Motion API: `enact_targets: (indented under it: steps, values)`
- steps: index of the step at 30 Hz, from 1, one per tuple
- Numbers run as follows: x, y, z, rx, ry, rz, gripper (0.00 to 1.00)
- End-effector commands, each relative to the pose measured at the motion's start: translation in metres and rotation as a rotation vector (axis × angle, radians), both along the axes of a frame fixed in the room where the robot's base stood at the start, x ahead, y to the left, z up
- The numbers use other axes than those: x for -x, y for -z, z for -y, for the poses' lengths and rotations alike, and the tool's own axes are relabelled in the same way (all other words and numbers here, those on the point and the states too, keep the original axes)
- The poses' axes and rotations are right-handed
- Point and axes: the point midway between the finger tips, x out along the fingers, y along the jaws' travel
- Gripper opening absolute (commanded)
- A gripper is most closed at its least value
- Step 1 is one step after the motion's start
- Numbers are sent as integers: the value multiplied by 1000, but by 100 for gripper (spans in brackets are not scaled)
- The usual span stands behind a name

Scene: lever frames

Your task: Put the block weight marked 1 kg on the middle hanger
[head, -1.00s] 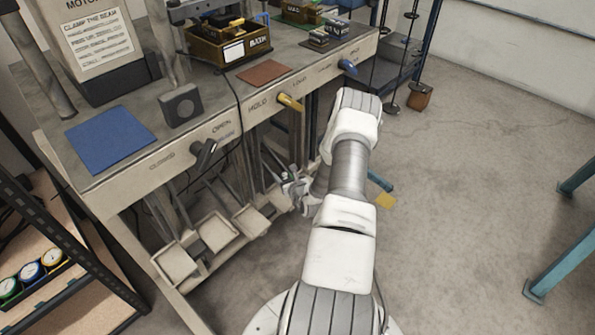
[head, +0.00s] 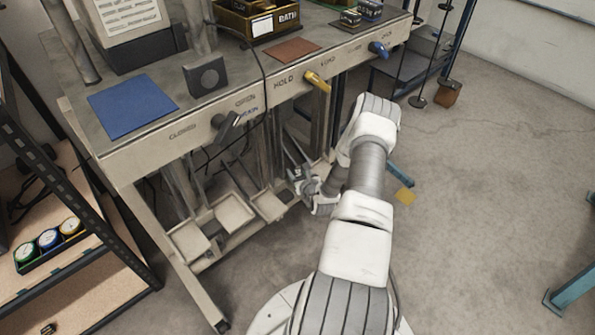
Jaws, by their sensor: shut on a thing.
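My gripper (head: 302,180) is low in front of the bench, beside the rightmost pale tray (head: 268,206). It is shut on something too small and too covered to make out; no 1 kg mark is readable. Shallow pale trays hang or stand under the bench: one at the left (head: 188,240), one in the middle (head: 235,213), and the rightmost one. I cannot tell whether these are the hangers. Small dark blocks (head: 350,18) sit on the bench top at the back right; their marks are unreadable.
The bench front (head: 185,138) carries a black handle (head: 226,126), a yellow handle (head: 318,82) and a blue handle (head: 379,49). A blue mat (head: 130,106) lies on top. A shelf with gauges (head: 48,240) stands at the left. The floor at right is mostly clear.

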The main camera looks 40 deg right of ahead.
Motion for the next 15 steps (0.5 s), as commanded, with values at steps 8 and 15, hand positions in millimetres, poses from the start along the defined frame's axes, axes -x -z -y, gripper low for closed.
enact_targets:
  steps: [8,15]
  values:
    - [0,3,0,0,0,-1,70]
    - [0,-1,0,0,0,0,70]
